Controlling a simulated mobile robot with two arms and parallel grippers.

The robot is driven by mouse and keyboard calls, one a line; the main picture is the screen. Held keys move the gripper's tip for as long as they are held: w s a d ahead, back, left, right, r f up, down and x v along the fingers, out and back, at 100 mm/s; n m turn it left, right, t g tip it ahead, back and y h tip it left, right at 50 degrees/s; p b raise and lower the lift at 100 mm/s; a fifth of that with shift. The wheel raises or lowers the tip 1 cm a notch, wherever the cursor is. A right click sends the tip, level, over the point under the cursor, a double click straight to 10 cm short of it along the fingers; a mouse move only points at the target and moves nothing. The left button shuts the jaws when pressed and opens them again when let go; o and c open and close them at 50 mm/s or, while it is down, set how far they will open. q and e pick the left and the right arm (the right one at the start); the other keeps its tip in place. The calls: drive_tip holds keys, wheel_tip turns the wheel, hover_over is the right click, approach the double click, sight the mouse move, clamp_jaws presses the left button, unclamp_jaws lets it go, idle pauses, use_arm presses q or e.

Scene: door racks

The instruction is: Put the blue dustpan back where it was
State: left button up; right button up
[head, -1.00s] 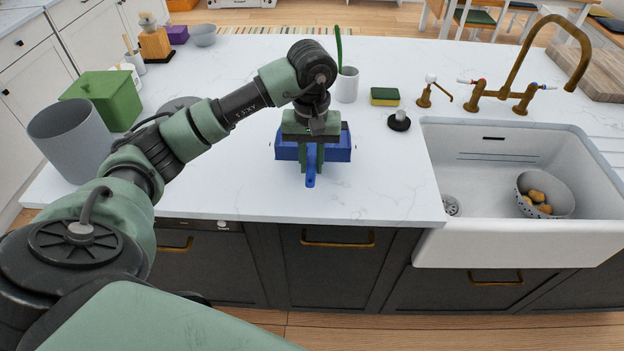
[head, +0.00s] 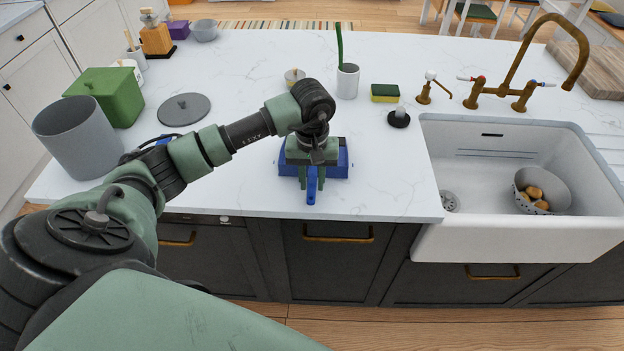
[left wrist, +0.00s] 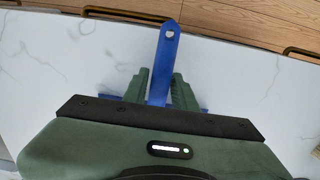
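The blue dustpan (head: 342,170) is in front of me near the counter's front edge, its handle pointing toward the edge. My left gripper (head: 312,176) is above it, pointing down, with its fingers on both sides of the blue handle. In the left wrist view the handle (left wrist: 167,50) runs between the green fingers (left wrist: 160,88), which look closed on it. The gripper body hides most of the pan. I cannot tell whether the pan touches the counter. My right gripper is not in view.
A grey bin (head: 78,140), green box (head: 110,92) and grey round lid (head: 184,108) stand left. A white cup (head: 347,82), sponge (head: 385,93) and dark-based stopper (head: 399,118) are behind. The sink (head: 520,240) is right. Counter (head: 385,180) between dustpan and sink is clear.

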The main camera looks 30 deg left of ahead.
use_arm(q)
drive_tip(key=shift+o, duration=0.6)
drive_tip(key=shift+r, duration=0.1)
drive_tip(key=shift+r, duration=0.15)
wheel_tip(320, 180, up, 12)
drive_tip(key=b, duration=0.3)
drive_tip(key=shift+b, duration=0.3)
